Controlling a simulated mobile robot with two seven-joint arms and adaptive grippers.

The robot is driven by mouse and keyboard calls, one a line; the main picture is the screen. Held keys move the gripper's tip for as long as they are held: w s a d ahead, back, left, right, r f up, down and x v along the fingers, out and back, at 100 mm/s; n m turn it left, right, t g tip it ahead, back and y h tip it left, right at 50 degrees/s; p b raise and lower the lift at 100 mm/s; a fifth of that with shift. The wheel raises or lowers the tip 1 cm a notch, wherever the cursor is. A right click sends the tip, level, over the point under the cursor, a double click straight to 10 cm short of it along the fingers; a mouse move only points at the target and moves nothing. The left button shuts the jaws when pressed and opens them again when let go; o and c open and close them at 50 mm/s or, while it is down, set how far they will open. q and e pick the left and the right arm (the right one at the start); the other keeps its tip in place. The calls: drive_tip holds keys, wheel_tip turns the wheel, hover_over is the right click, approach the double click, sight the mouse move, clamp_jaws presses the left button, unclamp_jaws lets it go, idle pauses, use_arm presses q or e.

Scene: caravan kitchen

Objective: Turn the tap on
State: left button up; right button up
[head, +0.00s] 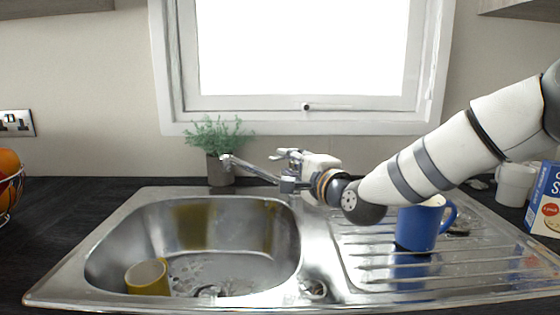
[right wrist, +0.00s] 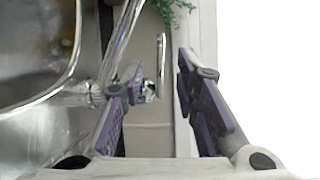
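The chrome tap (head: 253,170) stands at the back of the steel sink, its spout reaching left over the basin. In the right wrist view its long spout (right wrist: 122,42) runs up past the left finger, and a thin upright chrome lever (right wrist: 161,62) shows between the fingers. My right gripper (head: 290,156) is at the tap, beside and partly in front of its body. In the right wrist view my right gripper (right wrist: 165,95) is open, its purple-padded fingers apart on either side of the lever. Contact cannot be told. My left gripper is not in view.
A yellow cup (head: 148,278) lies in the sink basin (head: 200,205). A blue mug (head: 418,228) stands on the drainer under my right arm. A potted plant (head: 219,168) stands behind the tap, below the window (head: 303,112). A white mug (head: 515,183) and box (head: 546,200) are at right.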

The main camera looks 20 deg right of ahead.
sight(282, 158)
drive_tip(key=w, duration=0.3)
drive_tip(key=w+a, duration=0.1)
drive_tip(key=w, duration=0.1)
drive_tip(key=shift+f+b, duration=0.1)
drive_tip(key=shift+b, duration=0.2)
drive_tip(key=shift+d, duration=0.1)
drive_tip(key=shift+c, duration=0.5)
